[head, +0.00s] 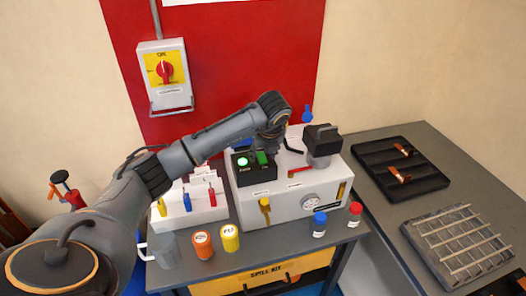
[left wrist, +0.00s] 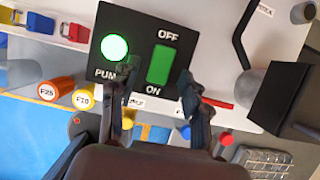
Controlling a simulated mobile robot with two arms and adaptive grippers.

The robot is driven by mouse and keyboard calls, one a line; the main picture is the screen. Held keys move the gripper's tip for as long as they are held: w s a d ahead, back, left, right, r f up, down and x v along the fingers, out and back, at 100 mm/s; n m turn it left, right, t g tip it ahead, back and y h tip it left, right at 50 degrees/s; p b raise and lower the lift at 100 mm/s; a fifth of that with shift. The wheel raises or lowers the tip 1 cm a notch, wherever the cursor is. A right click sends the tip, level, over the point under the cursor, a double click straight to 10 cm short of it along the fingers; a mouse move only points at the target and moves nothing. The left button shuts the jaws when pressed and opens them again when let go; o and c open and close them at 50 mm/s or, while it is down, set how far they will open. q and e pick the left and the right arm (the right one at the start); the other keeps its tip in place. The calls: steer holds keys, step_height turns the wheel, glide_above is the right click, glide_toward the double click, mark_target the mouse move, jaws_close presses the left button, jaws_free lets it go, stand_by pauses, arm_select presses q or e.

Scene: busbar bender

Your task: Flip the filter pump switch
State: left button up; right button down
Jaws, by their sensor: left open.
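The pump switch is a green rocker (left wrist: 162,64) on a black panel (left wrist: 152,28) marked OFF above and ON below. A round green lamp (left wrist: 115,47) beside it glows, with PUMP lettered under it, partly covered. In the head view the black switch box (head: 256,175) sits on the white machine. My left gripper (left wrist: 159,84) is open and empty, its fingertips apart on either side of the rocker's lower end. I cannot tell whether they touch the panel. In the head view my left arm reaches over the machine and the gripper is mostly hidden.
Orange (head: 203,244), yellow (head: 229,238), blue-capped (head: 319,224) and red-capped (head: 354,214) containers stand in front. A black tray (head: 378,152) and a grey rack (head: 436,262) lie right. A wall switch (head: 165,72) hangs behind.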

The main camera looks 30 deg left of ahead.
mark_target(263, 161)
arm_select(q)
steer(key=shift+w+a+f, duration=0.1)
steer(key=shift+f, duration=0.25)
jaws_close()
steer(key=shift+w+a+g+h+b, duration=0.15)
steer(key=shift+g+h+b, duration=0.15)
steer(key=shift+h+b, duration=0.1)
steer(key=shift+w+a+r+g+h, duration=0.1)
steer(key=shift+a+r+g+h, duration=0.1)
steer(key=shift+g+h, duration=0.55)
jaws_free()
step_height(263, 161, up, 12)
steer(key=shift+s+d, duration=0.35)
steer(key=shift+d, duration=0.1)
